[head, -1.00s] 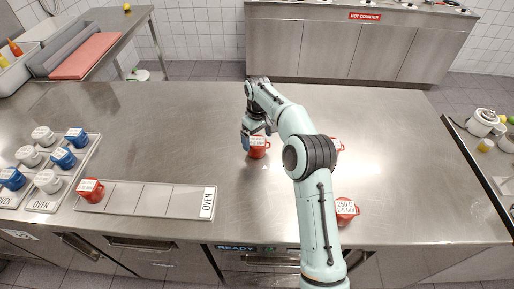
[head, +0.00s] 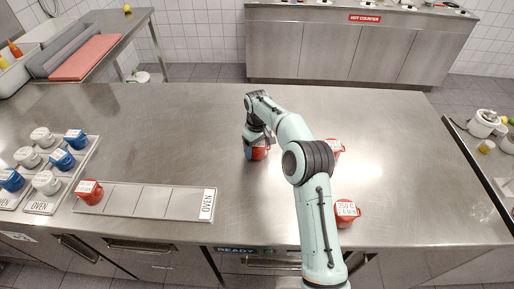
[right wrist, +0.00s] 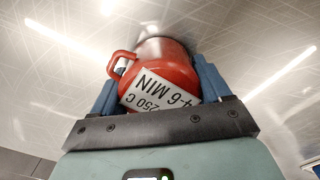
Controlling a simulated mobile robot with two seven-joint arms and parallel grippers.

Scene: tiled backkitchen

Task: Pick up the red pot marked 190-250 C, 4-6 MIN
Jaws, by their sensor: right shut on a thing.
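The red pot (head: 263,153) stands at the middle of the steel table, mostly hidden behind my right gripper (head: 254,147) in the head view. In the right wrist view the red pot (right wrist: 165,62) fills the space between my two blue fingers, its handle to the left. Its white label (right wrist: 160,92) shows upside down and reads "250 C" and "4-6 MIN"; the start of the range is hard to read. My right gripper is shut on the pot's body. I cannot tell whether the pot touches the table. My left gripper is not in view.
Two other red pots (head: 346,216) (head: 337,152) stand near my right arm. White and blue pots stand in trays at far left. The back of the table (head: 180,115) is clear.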

